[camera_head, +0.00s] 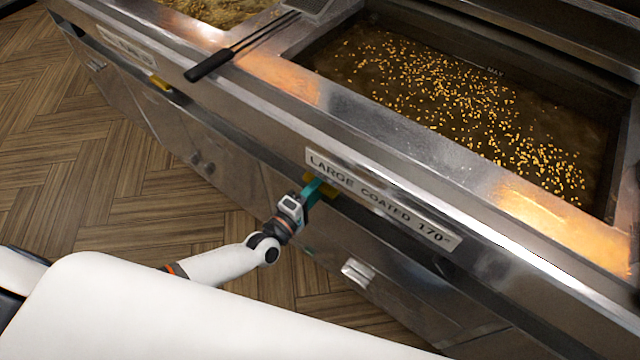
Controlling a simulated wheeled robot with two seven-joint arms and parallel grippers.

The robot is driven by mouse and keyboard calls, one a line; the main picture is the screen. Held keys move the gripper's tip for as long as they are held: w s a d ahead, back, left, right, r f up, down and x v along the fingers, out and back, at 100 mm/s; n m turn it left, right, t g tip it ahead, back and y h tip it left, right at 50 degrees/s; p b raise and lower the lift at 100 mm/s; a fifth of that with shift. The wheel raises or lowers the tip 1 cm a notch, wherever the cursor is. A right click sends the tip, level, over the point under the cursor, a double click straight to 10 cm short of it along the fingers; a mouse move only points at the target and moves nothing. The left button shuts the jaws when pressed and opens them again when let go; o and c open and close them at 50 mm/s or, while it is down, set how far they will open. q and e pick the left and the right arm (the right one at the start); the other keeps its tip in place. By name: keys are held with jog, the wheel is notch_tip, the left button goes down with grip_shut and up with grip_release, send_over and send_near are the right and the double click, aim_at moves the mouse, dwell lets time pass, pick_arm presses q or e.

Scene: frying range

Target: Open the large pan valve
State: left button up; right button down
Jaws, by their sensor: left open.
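The large pan (590,125), filled with dark oil and many small golden bits, is set in the steel range at the right. Its label "LARGE COATED 170°" (380,200) is on the front face. A yellow valve handle (327,188) shows just under the label's left end. My left gripper (312,192), with teal fingers, is at this handle, and its jaws are open. The gripper partly hides the handle, and I cannot tell whether the fingers touch it. My right gripper is not in view.
Another yellow handle (159,82) sits under a second label at the upper left. Black-handled tongs (210,65) lie across the range top. Cabinet doors with a metal pull (357,272) are below. The wooden floor (110,180) at left is clear.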

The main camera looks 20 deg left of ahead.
pick_arm(q)
jog(key=shift+x, duration=0.95)
jog(key=shift+c, duration=0.2)
grip_shut()
